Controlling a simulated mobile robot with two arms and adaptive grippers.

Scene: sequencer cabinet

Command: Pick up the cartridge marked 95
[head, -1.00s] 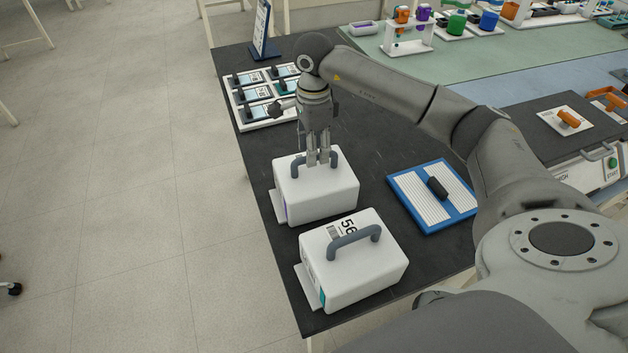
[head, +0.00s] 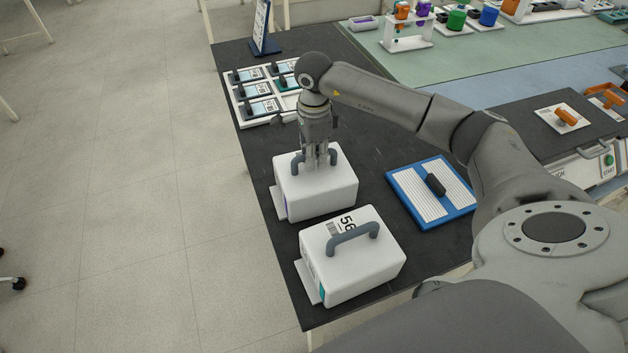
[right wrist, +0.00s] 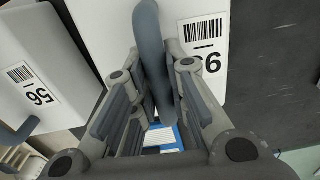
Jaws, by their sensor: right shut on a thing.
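A white cartridge (head: 325,196) with a dark grey handle stands on the black bench top. My right gripper (head: 318,164) is above it, pointing down, shut on its handle. In the right wrist view the handle (right wrist: 152,65) runs between the fingers of my right gripper (right wrist: 155,105). This cartridge's label (right wrist: 203,45) has a barcode and a number partly hidden by a finger, so I cannot read it in full. A second white cartridge (head: 350,270), marked 56, stands just in front with its handle free. My left gripper is not in view.
A blue-framed tray (head: 410,197) with a dark handle lies to the right. A white rack (head: 240,105) of labelled, dark-handled items is behind, near an upright sign (head: 262,28). A machine with a START button (head: 608,160) is at the right. The bench's left edge is close to both cartridges.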

